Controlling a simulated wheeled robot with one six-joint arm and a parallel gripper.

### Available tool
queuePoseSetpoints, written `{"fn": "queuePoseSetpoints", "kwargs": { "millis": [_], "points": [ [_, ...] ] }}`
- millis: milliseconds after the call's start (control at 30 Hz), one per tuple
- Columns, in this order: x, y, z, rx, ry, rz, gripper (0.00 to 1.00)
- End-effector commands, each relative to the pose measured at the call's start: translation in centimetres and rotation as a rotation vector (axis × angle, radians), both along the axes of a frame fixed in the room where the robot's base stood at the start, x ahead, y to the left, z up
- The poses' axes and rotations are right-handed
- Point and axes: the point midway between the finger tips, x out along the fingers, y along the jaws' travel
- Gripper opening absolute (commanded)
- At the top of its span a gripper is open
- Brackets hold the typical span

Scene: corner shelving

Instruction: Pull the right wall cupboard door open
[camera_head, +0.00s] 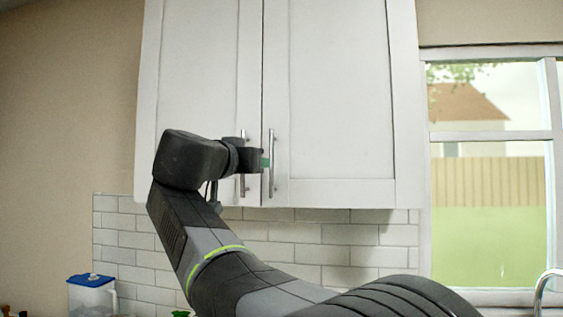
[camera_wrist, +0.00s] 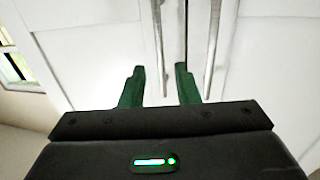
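The right wall cupboard door (camera_head: 335,90) is a white panel and looks shut, flush beside the left door (camera_head: 200,70). Its upright silver bar handle (camera_head: 271,182) is near its lower left edge. My gripper (camera_head: 265,161) is at this handle, reaching in from the left. In the wrist view, which looks turned over, the right door's handle (camera_wrist: 157,30) runs between the two green fingertips of my gripper (camera_wrist: 160,78). The fingers are apart, with gaps on both sides of the bar. The left door's handle (camera_wrist: 212,50) lies outside the fingers.
The left door's handle (camera_head: 242,184) is close beside my gripper, partly behind it. White tiles (camera_head: 320,244) cover the wall below the cupboard. A window (camera_head: 490,180) is to the right. A blue-lidded container (camera_head: 92,296) stands at lower left, and a tap (camera_head: 542,288) at lower right.

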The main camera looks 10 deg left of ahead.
Motion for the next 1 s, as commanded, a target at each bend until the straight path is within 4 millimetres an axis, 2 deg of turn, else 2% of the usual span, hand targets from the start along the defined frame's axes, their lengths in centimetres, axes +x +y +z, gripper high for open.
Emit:
{"fn": "queuePoseSetpoints", "kwargs": {
  "millis": [300,500,900,1000],
  "points": [
    [5.6,-1.4,0.2,-0.001,0.002,-0.003,0.29],
    [7.9,-1.9,0.1,-0.001,0.001,-0.001,0.29],
    [8.6,-2.1,0.0,0.000,0.001,0.001,0.29],
    [8.6,-2.1,0.0,0.000,0.001,0.001,0.11]
  ]
}}
